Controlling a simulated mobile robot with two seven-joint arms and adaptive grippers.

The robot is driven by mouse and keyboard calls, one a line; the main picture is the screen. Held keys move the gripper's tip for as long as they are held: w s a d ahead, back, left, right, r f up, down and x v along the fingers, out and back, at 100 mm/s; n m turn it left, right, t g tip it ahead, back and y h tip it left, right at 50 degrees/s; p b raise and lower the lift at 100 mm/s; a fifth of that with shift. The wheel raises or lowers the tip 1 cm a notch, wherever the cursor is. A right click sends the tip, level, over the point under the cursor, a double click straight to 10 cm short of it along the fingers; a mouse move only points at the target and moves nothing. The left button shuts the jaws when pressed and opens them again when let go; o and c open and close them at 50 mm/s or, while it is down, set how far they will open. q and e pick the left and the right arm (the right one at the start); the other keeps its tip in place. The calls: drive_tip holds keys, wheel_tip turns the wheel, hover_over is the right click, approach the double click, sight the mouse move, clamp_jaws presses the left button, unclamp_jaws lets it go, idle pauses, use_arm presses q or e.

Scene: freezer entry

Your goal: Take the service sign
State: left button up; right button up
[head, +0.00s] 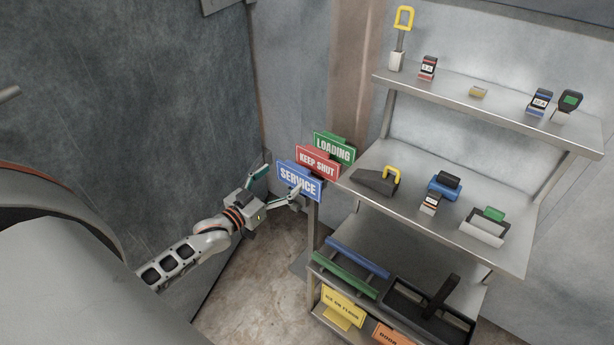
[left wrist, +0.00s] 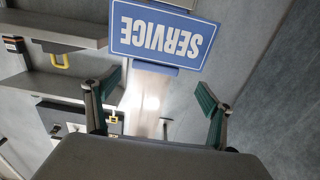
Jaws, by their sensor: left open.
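The blue service sign (head: 299,181) stands in front of the red keep shut sign (head: 318,161) and the green loading sign (head: 334,149), at the left end of the shelf unit. My left gripper (head: 284,180) is open and empty, just left of the service sign, with its fingers spread toward it. In the left wrist view the service sign (left wrist: 163,36) appears upside down, beyond the fingertips of the open left gripper (left wrist: 159,86). A blue tab under its panel shows between the fingers. My right gripper is not in view.
The metal shelf unit (head: 430,205) holds scanners, a yellow-handled scraper (head: 402,38) and a black tray (head: 428,312). A yellow floor sign (head: 343,307) sits low on it. A dark grey panel (head: 165,110) is close on the left. The floor below my gripper is clear.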

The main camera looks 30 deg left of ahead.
sight(296, 168)
use_arm(q)
drive_tip(key=shift+w+d, duration=0.15)
drive_tip(key=shift+w, duration=0.65)
drive_tip(key=w, duration=0.2)
drive_tip(key=w+d+b, duration=0.1)
drive_tip(key=w, duration=0.1)
drive_tip(key=shift+w+r, duration=0.15)
drive_tip(key=shift+w, duration=0.5)
drive_tip(key=shift+w+r, duration=0.1)
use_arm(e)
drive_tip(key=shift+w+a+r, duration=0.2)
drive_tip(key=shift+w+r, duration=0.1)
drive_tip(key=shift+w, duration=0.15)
